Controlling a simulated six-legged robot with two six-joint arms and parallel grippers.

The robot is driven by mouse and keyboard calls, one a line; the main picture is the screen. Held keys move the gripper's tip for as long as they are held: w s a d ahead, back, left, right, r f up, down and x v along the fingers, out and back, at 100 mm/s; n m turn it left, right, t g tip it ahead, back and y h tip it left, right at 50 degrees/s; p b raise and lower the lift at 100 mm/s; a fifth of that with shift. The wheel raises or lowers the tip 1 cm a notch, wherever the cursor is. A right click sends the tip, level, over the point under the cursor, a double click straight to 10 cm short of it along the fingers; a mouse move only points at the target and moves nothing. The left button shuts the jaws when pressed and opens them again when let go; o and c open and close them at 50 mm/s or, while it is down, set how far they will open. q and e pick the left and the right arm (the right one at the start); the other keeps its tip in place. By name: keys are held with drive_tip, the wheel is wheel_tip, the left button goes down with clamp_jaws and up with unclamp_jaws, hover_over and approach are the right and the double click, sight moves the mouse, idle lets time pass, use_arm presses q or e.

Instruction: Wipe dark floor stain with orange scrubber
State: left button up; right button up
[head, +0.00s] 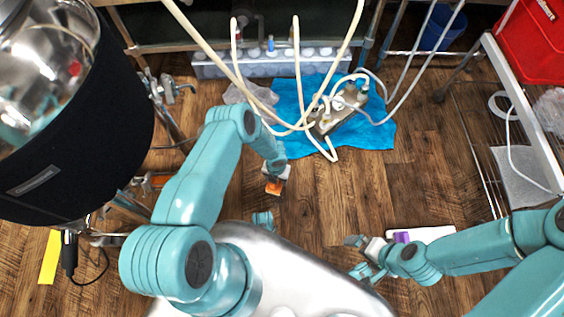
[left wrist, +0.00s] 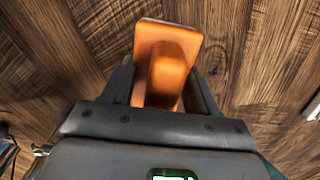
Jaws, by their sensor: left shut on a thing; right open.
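The orange scrubber (head: 273,188) is at the end of my left arm, above the wooden floor. In the left wrist view the scrubber (left wrist: 168,45) shows a flat orange plate and a raised handle. My left gripper (left wrist: 160,88) is shut on that handle, with one finger on each side. I cannot tell whether the scrubber touches the floor. My right gripper (head: 362,257) is open, low at the centre right, near a white slab on the floor. I cannot make out a distinct dark stain against the dark wood grain in either view.
A blue cloth (head: 372,131) lies ahead with a metal pump (head: 338,114) and pale hoses on it. A large black-jacketed vessel (head: 75,150) stands at left. A white slab (head: 432,233), a wire rack (head: 482,150) and a red crate (head: 530,45) are at right. Open floor (head: 335,195) lies between.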

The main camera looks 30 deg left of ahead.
use_arm(q)
drive_tip(key=s+f, duration=0.1)
drive_tip(key=s, duration=0.1)
drive_tip(key=s+f, duration=0.2)
drive_tip(key=shift+s+d+f+b, duration=0.2)
drive_tip(key=shift+s+f+b, duration=0.1)
drive_tip(key=shift+b, duration=0.1)
drive_tip(key=shift+s+a+f+n, duration=0.2)
drive_tip(key=shift+s+f+n, duration=0.1)
drive_tip(key=shift+f, duration=0.1)
wheel_tip(320, 180, down, 5)
drive_tip(key=b, duration=0.4)
drive_tip(key=shift+r, duration=0.1)
drive_tip(key=shift+f+b, duration=0.5)
drive_tip(key=shift+b, duration=0.1)
drive_tip(key=shift+w+f+b, duration=0.1)
drive_tip(key=shift+f+b, duration=0.9)
drive_tip(key=shift+b, duration=0.05)
